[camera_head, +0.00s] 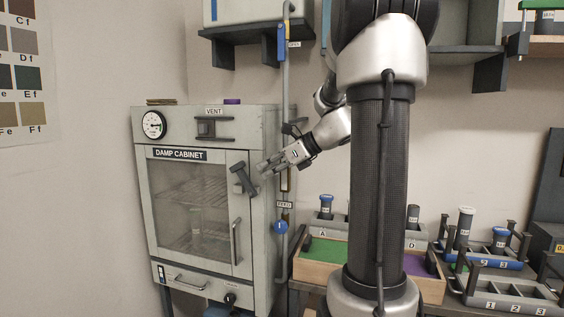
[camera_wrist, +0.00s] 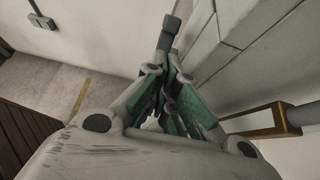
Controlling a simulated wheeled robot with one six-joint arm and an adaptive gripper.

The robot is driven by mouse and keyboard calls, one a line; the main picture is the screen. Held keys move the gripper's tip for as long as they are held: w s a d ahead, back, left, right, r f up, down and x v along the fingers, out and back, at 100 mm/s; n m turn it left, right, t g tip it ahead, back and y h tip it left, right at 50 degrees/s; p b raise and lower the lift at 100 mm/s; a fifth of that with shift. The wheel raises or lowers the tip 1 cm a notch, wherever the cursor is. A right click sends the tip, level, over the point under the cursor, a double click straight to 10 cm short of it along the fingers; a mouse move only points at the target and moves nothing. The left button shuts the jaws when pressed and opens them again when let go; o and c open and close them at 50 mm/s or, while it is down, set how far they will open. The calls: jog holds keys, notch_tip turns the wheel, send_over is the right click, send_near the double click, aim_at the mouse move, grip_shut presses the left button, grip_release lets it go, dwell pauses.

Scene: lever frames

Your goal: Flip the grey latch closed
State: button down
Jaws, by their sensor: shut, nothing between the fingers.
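The grey latch (camera_head: 243,179) is at the upper right edge of the door of the cabinet labelled DAMP CABINET (camera_head: 262,130). Its lever slants from upper left to lower right in the head view. My gripper (camera_head: 262,167) is just right of the latch, pointing left toward it. In the wrist view, a dark-tipped grey lever, which looks like the latch (camera_wrist: 171,26), shows just beyond the fingertips. My gripper (camera_wrist: 165,106) is shut there with nothing between its fingers. Whether the fingers touch the latch I cannot tell.
The cabinet door (camera_head: 190,205) appears shut, with a grey pull handle (camera_head: 236,242) below the latch. A vertical pipe with a blue round fitting (camera_head: 280,227) runs just right of the cabinet. Racks and trays (camera_head: 320,252) stand on the bench further right.

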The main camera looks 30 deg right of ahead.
aim_at(245, 175)
jog(key=shift+x, duration=2.25)
jog(key=shift+w+a+r, duration=0.15)
jog(key=shift+w+a, duration=0.25)
jog(key=shift+w, duration=0.05)
jog(key=shift+w+a, duration=0.1)
jog(key=shift+w+a+f, duration=0.3)
jog(key=shift+w+a, duration=0.35)
jog(key=shift+w, duration=0.2)
notch_tip(245, 175, up, 14)
jog(key=s+d, duration=0.1)
jog(key=s, duration=0.1)
jog(key=shift+d+f, duration=0.15)
jog(key=shift+d, duration=0.1)
